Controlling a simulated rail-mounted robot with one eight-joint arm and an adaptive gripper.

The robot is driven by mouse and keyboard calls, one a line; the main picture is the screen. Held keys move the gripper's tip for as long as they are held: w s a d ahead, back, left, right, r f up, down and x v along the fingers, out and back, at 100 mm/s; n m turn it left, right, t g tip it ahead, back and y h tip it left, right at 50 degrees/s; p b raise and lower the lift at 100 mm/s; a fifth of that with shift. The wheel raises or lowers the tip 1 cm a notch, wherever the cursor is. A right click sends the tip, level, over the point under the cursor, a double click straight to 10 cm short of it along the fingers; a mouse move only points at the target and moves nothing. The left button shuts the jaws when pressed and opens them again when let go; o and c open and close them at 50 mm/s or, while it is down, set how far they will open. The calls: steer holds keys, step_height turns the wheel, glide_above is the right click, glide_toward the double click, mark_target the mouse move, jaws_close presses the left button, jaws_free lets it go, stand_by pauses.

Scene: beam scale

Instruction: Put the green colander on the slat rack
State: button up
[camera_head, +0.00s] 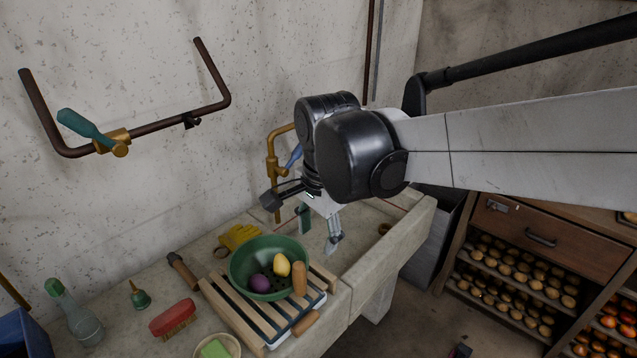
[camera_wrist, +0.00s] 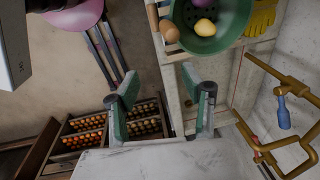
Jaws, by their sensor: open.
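The green colander (camera_head: 240,268) sits on the far part of the slat rack (camera_head: 228,301), and I cannot tell whether its base lies fully flat. A yellow fruit or vegetable (camera_head: 282,265) and a purple one (camera_head: 260,283) lie inside it. The rack has pale wooden slats and stands on the stone counter. My gripper (camera_head: 319,230) is open and empty, up and to the right of the colander, apart from it. In the wrist view both fingers (camera_wrist: 163,108) are spread with nothing between them, and the colander (camera_wrist: 232,38) shows beyond them at the top.
A brass tap (camera_head: 274,165) rises at the wall behind.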

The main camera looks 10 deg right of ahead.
steer(key=s+d+n+t, duration=0.5)
steer(key=s+d+n, duration=0.5)
steer(key=n, duration=0.1)
steer(key=shift+s+d+r+t, duration=0.15)
steer(key=shift+t, duration=0.15)
step_height(320, 180, down, 6)
steer(key=b, duration=0.6)
steer(key=shift+f, duration=0.2)
stand_by(1.3)
